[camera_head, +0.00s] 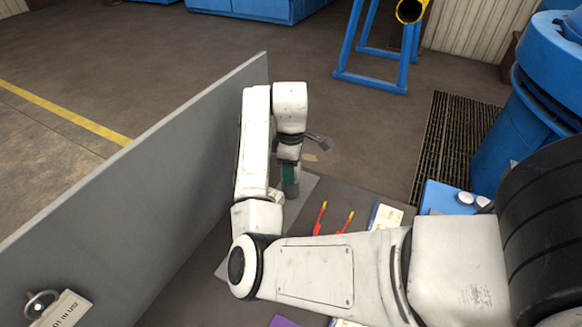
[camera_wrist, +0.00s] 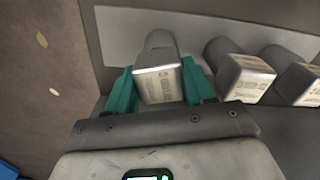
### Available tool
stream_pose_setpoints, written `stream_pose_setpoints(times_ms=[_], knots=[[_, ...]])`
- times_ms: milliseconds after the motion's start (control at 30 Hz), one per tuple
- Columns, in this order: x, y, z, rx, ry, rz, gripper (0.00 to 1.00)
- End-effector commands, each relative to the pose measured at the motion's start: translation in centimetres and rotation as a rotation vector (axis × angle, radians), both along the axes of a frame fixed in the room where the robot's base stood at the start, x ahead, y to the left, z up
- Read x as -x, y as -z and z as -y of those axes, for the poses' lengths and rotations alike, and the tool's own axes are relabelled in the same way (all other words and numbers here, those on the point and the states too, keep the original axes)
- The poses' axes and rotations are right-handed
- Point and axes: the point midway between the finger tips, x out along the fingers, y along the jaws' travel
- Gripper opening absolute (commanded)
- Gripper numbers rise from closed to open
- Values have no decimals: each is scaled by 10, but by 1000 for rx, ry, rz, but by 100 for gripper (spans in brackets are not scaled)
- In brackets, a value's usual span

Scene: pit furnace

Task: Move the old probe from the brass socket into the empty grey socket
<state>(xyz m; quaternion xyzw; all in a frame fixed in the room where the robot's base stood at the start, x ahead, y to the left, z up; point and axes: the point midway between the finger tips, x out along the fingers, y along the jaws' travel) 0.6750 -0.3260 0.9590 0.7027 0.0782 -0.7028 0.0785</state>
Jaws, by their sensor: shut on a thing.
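In the wrist view the teal fingers of my gripper (camera_wrist: 156,88) are shut on a grey, box-shaped probe head (camera_wrist: 157,86) with a printed label; a short grey cylinder (camera_wrist: 160,41) shows behind it. I cannot tell whether it sits in a socket. Two similar labelled heads stand to its right, one close by (camera_wrist: 245,78) and one at the picture's edge (camera_wrist: 301,84), both outside the fingers. In the head view my gripper (camera_head: 289,176) points down beside the grey panel, and the held probe is mostly hidden. I cannot make out a brass socket or an empty grey socket.
A tall grey panel (camera_head: 150,190) stands left of my arm. Right of the gripper lie two red-and-yellow tools (camera_head: 320,217) (camera_head: 345,221) and a booklet (camera_head: 386,216). A blue box (camera_head: 437,197) and a large blue machine (camera_head: 500,130) are further right. My arm hides part of the worktop.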

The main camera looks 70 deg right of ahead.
Motion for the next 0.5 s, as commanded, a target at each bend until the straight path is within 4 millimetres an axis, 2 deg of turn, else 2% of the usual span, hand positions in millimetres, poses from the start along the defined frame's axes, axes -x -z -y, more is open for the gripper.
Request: stream_pose_setpoints(times_ms=[500], knots=[[0, 10, 0, 1, -1, -1, 18]])
